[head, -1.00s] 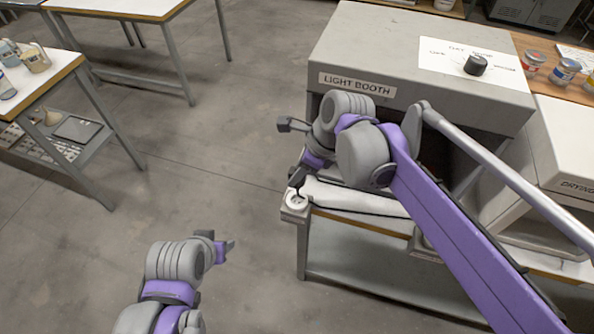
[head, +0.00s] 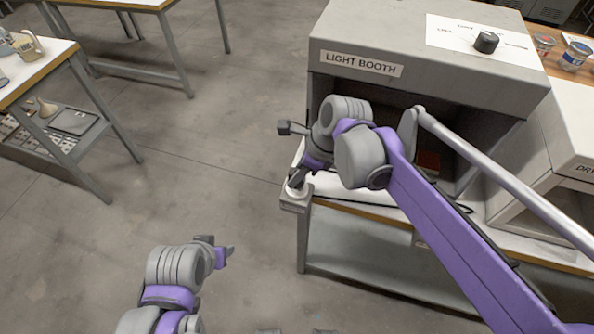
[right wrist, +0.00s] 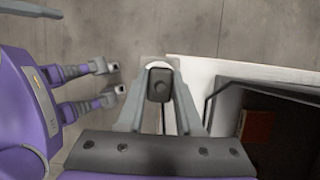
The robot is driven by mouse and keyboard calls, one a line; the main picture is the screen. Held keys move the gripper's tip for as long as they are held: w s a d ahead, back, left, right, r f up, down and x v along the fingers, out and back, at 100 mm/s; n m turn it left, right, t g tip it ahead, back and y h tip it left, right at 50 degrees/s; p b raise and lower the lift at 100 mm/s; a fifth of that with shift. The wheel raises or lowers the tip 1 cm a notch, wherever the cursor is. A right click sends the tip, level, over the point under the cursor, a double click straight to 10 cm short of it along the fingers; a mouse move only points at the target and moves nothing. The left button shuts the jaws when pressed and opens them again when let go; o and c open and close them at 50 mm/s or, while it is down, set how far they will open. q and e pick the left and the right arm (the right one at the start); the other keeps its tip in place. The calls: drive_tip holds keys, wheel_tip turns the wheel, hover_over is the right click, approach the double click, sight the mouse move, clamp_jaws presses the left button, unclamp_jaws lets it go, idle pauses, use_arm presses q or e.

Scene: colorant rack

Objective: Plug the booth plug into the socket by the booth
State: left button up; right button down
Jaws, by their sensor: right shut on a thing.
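The light booth (head: 430,75) stands on a bench at the right in the head view. The socket (head: 297,191) is a pale round piece on a grey block at the bench's left front corner. My right gripper (head: 296,181) is over it, pointing down. In the right wrist view my right gripper (right wrist: 160,97) is shut on the dark booth plug (right wrist: 160,84), with the pale socket rim (right wrist: 163,63) right behind it. I cannot tell whether the plug is seated. My left gripper (head: 226,255) is empty, apart from the bench, its fingers spread.
A bench with a white top (head: 345,190) carries the booth, and a dark cable (head: 455,208) lies on it. A pale drying unit (head: 570,130) stands at the right. Another table (head: 30,80) is at the left. The floor between is clear.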

drive_tip(key=shift+f+b, duration=0.7)
drive_tip(key=shift+f, duration=0.45)
idle(0.4)
drive_tip(key=c, duration=0.5)
unclamp_jaws()
drive_tip(key=v, duration=1.1)
drive_tip(key=shift+p, duration=0.35)
drive_tip(key=s+d+f+n+t+h, duration=0.4)
drive_tip(key=s+d+f+n, duration=0.9)
drive_tip(key=n, duration=0.8)
wheel_tip(320, 180, down, 2)
drive_tip(key=shift+s+d+n+p, duration=0.3)
drive_tip(key=shift+s+p, duration=0.05)
drive_tip(key=shift+s, duration=0.35)
